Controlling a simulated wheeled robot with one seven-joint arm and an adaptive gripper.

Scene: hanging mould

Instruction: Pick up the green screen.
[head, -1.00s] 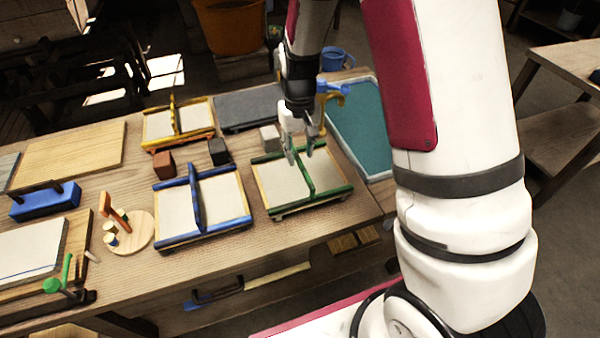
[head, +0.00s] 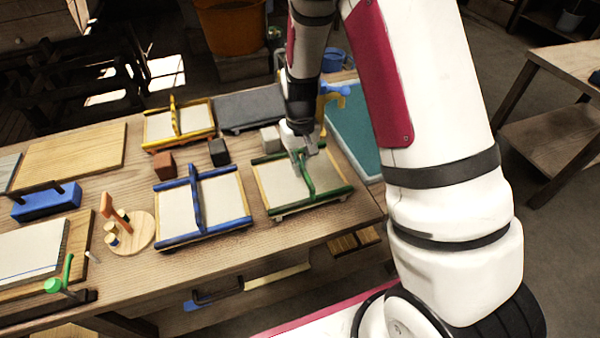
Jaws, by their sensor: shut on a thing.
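The green screen (head: 328,178) is a pale flat panel with green edge bars and a green handle across its middle. It lies on the right part of the wooden bench. My gripper (head: 302,158) is at the far part of the green handle, pointing down, and is shut on it. The fingers hide the handle's far end. The screen appears to rest on the bench; I cannot tell whether it is raised at all.
A blue screen (head: 221,199) lies just left of the green one, and a yellow screen (head: 197,121) lies behind. A grey block (head: 270,139) stands close to my gripper. A teal-bottomed tray (head: 352,135) is at the right. A dark slab (head: 245,108) lies behind.

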